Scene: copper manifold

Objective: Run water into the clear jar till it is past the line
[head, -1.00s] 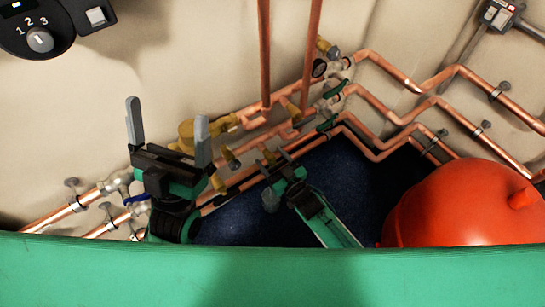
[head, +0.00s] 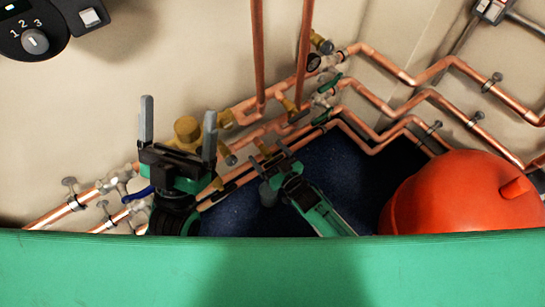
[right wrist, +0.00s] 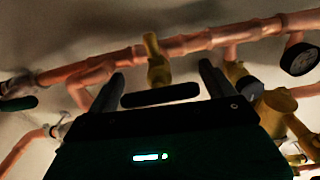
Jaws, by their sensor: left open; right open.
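I cannot make out a clear jar or its line in either view. My left gripper (head: 178,110) is open and empty, fingers pointing up, in front of the lower pipes in the head view. My right gripper (head: 273,160) is open, low in front of the pipe run over the dark blue floor. In the right wrist view its two fingers (right wrist: 160,82) stand apart, with a brass fitting (right wrist: 155,62) on a copper pipe (right wrist: 190,45) and a dark bar (right wrist: 160,95) showing between them. Whether they touch the fingers I cannot tell. No running water shows.
Copper pipes with brass fittings (head: 187,128), green-handled valves (head: 332,80) and a blue lever (head: 138,192) run along the wall. A round gauge (right wrist: 300,60) is at the right. A red-orange tank (head: 450,197) fills the lower right. A dial panel (head: 36,42) is upper left.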

